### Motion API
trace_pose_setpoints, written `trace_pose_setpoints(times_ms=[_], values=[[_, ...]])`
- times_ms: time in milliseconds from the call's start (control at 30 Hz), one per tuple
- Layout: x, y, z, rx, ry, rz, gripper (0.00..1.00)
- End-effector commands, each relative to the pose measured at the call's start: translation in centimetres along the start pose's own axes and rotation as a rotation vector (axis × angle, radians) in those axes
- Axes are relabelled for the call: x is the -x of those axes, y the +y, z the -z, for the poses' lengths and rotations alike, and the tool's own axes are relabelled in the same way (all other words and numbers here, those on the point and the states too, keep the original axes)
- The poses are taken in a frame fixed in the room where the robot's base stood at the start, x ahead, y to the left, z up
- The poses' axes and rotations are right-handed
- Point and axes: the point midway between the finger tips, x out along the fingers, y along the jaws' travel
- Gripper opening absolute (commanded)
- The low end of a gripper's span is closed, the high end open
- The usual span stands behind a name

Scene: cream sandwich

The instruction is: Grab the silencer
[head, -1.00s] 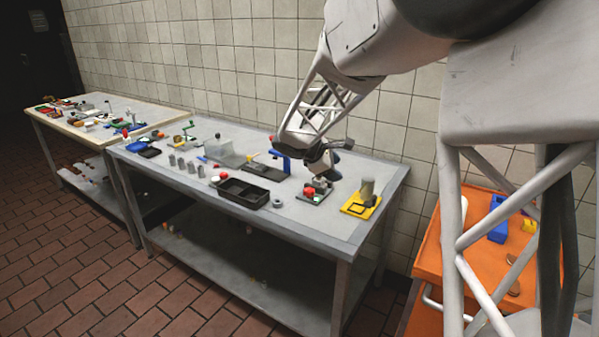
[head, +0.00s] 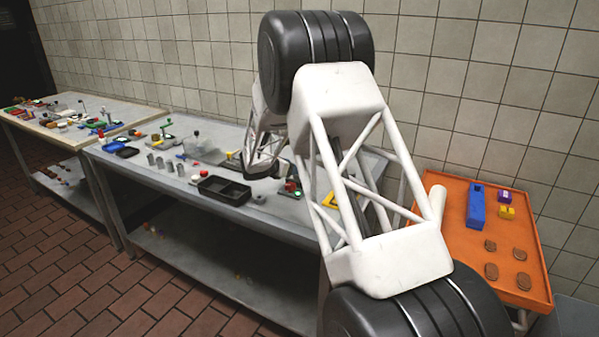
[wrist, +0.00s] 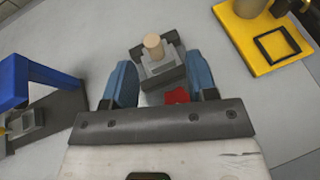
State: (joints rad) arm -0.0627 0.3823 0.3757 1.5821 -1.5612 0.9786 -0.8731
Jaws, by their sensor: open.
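I cannot tell for certain which item is the silencer. In the wrist view my gripper (wrist: 159,66) is open, with its two blue fingers apart and nothing held. A dark grey fixture (wrist: 163,72) with a tan round peg (wrist: 152,41) lies ahead, its near part between the fingertips in the picture. A red piece (wrist: 177,96) shows beside the right finger. Whether the fingers touch the fixture is unclear. In the head view my arm hides most of this area; a red piece (head: 290,187) shows beside it on the grey table (head: 277,209).
A yellow plate (wrist: 268,53) with a black square frame lies to the right in the wrist view. A blue-armed fixture (wrist: 38,72) stands to the left. In the head view, a black tray (head: 207,193) is left of my arm and an orange cart (head: 450,240) is to the right.

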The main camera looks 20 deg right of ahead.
Motion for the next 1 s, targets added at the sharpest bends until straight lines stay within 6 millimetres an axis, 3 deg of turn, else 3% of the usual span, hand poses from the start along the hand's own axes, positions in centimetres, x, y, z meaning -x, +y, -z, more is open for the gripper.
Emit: trace_pose_setpoints(times_ms=[500,1000], values=[[-0.6,0.8,0.5,0.029,-0.012,-0.011,0.52],[-3.1,0.8,0.4,0.029,-0.013,-0.011,0.52]])
